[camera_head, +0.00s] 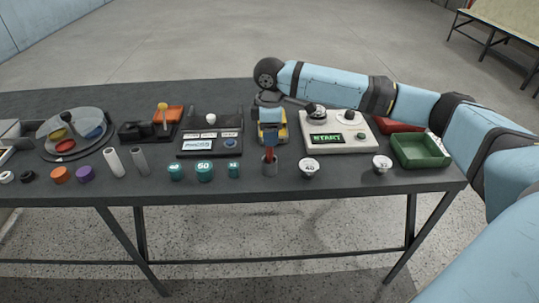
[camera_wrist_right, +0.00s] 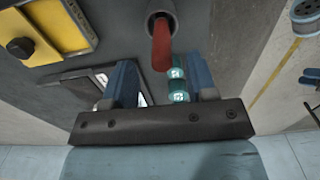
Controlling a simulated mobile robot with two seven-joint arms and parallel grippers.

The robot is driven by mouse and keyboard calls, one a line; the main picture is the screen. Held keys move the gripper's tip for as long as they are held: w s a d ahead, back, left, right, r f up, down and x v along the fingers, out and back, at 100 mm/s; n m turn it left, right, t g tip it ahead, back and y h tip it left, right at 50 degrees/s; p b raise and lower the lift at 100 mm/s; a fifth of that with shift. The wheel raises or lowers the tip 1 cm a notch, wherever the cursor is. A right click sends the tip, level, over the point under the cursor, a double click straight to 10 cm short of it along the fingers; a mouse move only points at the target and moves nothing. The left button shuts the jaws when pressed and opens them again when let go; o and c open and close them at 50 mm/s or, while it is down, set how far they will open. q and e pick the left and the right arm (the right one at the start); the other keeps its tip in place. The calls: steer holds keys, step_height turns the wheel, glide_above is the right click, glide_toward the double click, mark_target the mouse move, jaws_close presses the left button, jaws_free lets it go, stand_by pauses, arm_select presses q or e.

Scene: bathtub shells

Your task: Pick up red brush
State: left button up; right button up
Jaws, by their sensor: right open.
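The red brush (camera_head: 269,153) stands in a small grey cup (camera_head: 269,168) near the table's front edge. In the right wrist view the red handle (camera_wrist_right: 162,48) sticks out of the round cup (camera_wrist_right: 155,14) towards the camera. My right gripper (camera_head: 269,135) points down just above the brush. In the right wrist view its two blue fingers (camera_wrist_right: 163,75) are apart with nothing held between them. The handle end shows beyond the fingertips, near the middle of the gap. The brush's lower end is hidden in the cup. My left gripper is not in view.
Teal weights (camera_head: 204,171) stand left of the cup, and a small white bowl (camera_head: 309,166) stands to its right. A white START box (camera_head: 335,135) and a green tray (camera_head: 420,151) are further right. A yellow-framed object (camera_head: 282,130) is close behind the gripper.

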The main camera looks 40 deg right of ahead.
mark_target(270, 161)
step_height(270, 161, down, 5)
steer(key=shift+a+f+b, duration=0.1)
steer(key=shift+f+b, duration=0.05)
steer(key=shift+b, duration=0.45)
jaws_close()
